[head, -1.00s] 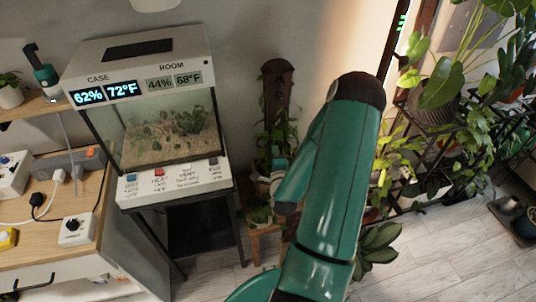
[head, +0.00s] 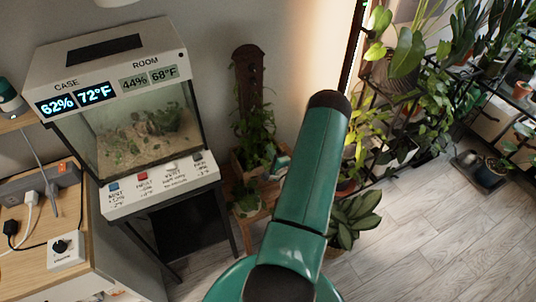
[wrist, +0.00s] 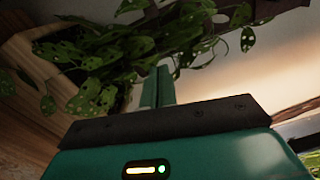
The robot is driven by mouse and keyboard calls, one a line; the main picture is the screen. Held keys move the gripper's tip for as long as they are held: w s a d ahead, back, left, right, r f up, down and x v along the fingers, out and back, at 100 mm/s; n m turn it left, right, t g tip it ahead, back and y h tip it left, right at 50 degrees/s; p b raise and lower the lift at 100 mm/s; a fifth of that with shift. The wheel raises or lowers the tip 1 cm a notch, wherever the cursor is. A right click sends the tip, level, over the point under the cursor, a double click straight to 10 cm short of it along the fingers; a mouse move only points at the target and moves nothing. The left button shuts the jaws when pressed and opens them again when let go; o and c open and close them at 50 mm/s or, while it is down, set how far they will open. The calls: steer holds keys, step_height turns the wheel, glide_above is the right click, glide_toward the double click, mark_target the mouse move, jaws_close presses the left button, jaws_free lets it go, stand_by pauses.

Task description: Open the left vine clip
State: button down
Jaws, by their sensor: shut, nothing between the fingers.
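No vine clip can be made out in either view. In the wrist view, the plant's holed leaves (wrist: 105,60) hang close in front of and above my gripper (wrist: 157,78). The two teal fingers are together with nothing between them. They point up toward the leaves, and I cannot tell whether they touch any. My arm hides most of the gripper in the head view.
A glass case (head: 150,135) with humidity and temperature displays stands on a black stand at left. A wooden desk (head: 30,255) with a power strip (head: 40,185) is at far left. A leafy plant (head: 352,218) stands on the floor right of my arm. Bare floor (head: 420,240) is at lower right.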

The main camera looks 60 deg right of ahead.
steer(key=w+r, duration=0.1)
steer(key=w, duration=0.7)
steer(key=shift+d, duration=0.35)
steer(key=shift+a, duration=0.15)
steer(key=shift+w+a+m+g+h, duration=0.1)
steer(key=shift+a+m+g+h, duration=0.05)
steer(key=shift+m+g+h, duration=0.2)
